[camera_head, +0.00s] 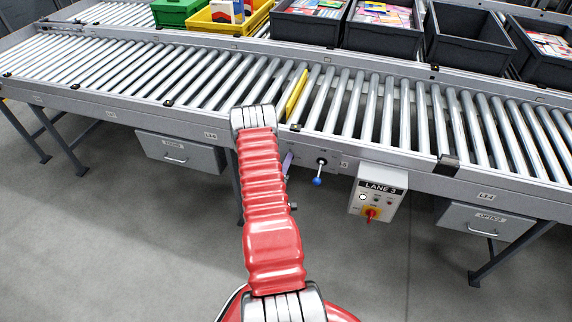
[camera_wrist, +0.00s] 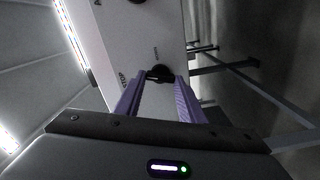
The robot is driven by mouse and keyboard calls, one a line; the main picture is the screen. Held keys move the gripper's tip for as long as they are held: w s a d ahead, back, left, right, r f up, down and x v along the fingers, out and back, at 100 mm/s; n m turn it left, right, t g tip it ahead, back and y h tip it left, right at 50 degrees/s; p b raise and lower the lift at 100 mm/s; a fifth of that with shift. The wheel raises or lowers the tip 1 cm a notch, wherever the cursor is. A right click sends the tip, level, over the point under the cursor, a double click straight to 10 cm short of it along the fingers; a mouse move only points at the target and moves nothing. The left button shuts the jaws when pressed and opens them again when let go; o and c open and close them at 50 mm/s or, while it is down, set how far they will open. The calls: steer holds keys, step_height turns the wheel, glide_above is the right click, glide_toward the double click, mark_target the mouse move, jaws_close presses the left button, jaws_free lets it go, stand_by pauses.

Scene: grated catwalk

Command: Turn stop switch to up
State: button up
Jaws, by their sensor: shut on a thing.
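The stop switch (camera_wrist: 159,71) is a small black knob on a pale panel (camera_wrist: 137,45) in the wrist view. A label reading STOP lies beside it to the left. My gripper (camera_wrist: 160,80) has its two purple fingers on either side of the knob and is shut on it. The fingers partly cover the knob, so its exact setting is hard to read. In the head view my red arm hides the switch. Only a bit of a purple finger (camera_head: 287,162) shows under the conveyor's side rail.
A blue-tipped lever (camera_head: 317,181) hangs just right of my gripper. Further right is a LANE 3 box (camera_head: 376,191) with a red knob. A roller conveyor (camera_head: 200,80) runs above, with bins behind it. Drawers (camera_head: 180,153) hang below; the floor in front is clear.

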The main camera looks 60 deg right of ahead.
steer(key=shift+w+f+n, duration=0.1)
steer(key=shift+w+n, duration=0.1)
steer(key=shift+n, duration=1.8)
steer(key=o, duration=1)
steer(key=shift+s, duration=0.1)
steer(key=shift+o, duration=0.2)
steer(key=s+a, duration=0.2)
steer(key=a, duration=1.1)
steer(key=shift+a, duration=0.3)
steer(key=shift+f, duration=0.1)
